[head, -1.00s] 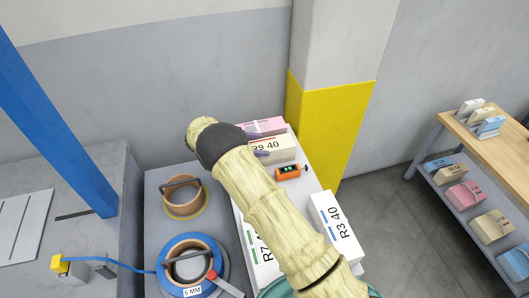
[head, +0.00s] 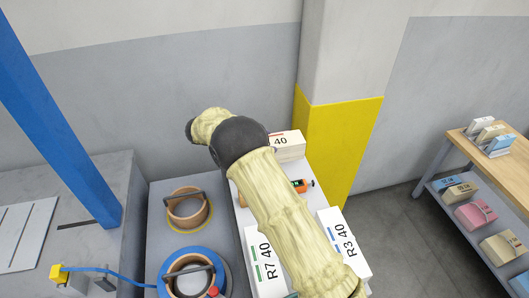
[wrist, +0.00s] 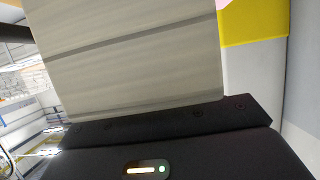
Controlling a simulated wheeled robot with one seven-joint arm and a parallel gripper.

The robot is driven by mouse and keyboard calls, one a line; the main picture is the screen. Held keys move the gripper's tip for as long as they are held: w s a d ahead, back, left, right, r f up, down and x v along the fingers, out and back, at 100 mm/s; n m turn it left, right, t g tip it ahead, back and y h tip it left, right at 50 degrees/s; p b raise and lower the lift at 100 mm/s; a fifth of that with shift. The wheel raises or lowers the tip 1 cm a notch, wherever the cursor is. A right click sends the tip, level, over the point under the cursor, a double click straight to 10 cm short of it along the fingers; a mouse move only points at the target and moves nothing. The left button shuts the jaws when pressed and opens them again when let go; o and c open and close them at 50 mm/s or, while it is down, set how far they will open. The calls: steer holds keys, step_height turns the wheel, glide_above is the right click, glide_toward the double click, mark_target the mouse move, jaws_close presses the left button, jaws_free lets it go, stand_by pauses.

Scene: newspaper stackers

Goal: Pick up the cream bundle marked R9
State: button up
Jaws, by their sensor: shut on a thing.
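A cream bundle (head: 290,148) shows behind my arm in the head view, with "40" and a red mark on its top. The rest of its label is hidden now; it read R9 40 in the earlier frame. In the wrist view a pale, layered bundle side (wrist: 130,60) fills most of the picture, close against the dark body of my gripper (wrist: 170,125). My gripper is shut on this bundle, which looks raised a little above the bench top. The fingertips are hidden, and the arm covers the gripper in the head view.
Bundles R7 (head: 264,265) and R3 (head: 343,245) lie nearer on the bench. An orange device (head: 300,186) sits just in front of the held bundle. Strap reels (head: 188,208) stand left. A yellow-painted pillar (head: 338,140) rises close right. A shelved table (head: 480,160) stands far right.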

steer(key=shift+r, duration=1.05)
steer(key=shift+r, duration=0.1)
